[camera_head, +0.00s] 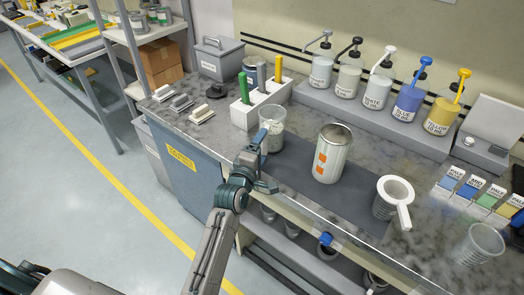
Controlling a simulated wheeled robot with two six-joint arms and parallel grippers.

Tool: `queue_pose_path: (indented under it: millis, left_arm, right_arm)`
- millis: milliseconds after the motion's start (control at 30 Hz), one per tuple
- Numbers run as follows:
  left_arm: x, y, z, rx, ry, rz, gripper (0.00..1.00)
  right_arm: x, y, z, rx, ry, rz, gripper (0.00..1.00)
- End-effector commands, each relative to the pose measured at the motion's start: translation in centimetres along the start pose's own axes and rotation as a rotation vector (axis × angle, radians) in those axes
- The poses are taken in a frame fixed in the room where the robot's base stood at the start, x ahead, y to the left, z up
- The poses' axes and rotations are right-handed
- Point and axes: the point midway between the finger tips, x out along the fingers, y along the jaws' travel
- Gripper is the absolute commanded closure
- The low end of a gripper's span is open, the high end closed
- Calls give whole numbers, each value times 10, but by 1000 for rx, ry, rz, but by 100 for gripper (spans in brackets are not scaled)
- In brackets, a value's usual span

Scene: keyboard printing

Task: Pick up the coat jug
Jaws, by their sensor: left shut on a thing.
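My left gripper (262,163) is at the front edge of the worktop, shut on the lower side of a clear jug (272,122). The jug stands upright with a pale content low inside; the gripper hides part of it, and I cannot tell whether its base touches the worktop. A grey jug with a white rim and handle (394,190) stands to the right on the dark mat. I see no readable label saying which is the coat jug. Dark parts at the right edge may be my right gripper, cut off by the frame.
An open tin with orange marks (332,154) stands between the jugs. A white holder (262,100) with coloured handles is behind the clear jug. Pump bottles (376,92) line the back shelf. Another clear cup (480,244) and colour cards (470,187) are at right. Bare mat (290,168) lies near the tin.

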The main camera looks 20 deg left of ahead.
Motion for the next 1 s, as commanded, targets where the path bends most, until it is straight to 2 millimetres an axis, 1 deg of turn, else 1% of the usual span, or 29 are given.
queue_pose_path:
  millis: [33,100,133,267,500,600,700,833,1000]
  left_arm:
    - [0,8,0,0,0,7,60]
    - [0,19,0,0,1,8,60]
    - [-4,20,0,-1,1,5,60]
    - [-33,19,0,-1,1,2,60]
    - [-97,24,-1,-1,1,2,60]
    - [-120,27,-1,-1,1,2,60]
    - [-138,30,-1,0,1,2,60]
    - [-152,32,-1,0,1,3,60]
    - [-160,34,-1,0,1,3,60]
  right_arm:
    - [2,0,0,0,0,0,59]
    - [5,0,0,0,0,0,59]
    - [6,0,1,0,0,0,59]
    - [13,-1,1,0,0,0,59]
    - [28,-2,2,0,-3,0,59]
    - [32,-2,1,0,-3,0,59]
    - [35,-2,0,0,0,0,59]
    - [37,-2,-3,0,4,1,59]
    - [37,-2,-7,-1,11,1,59]
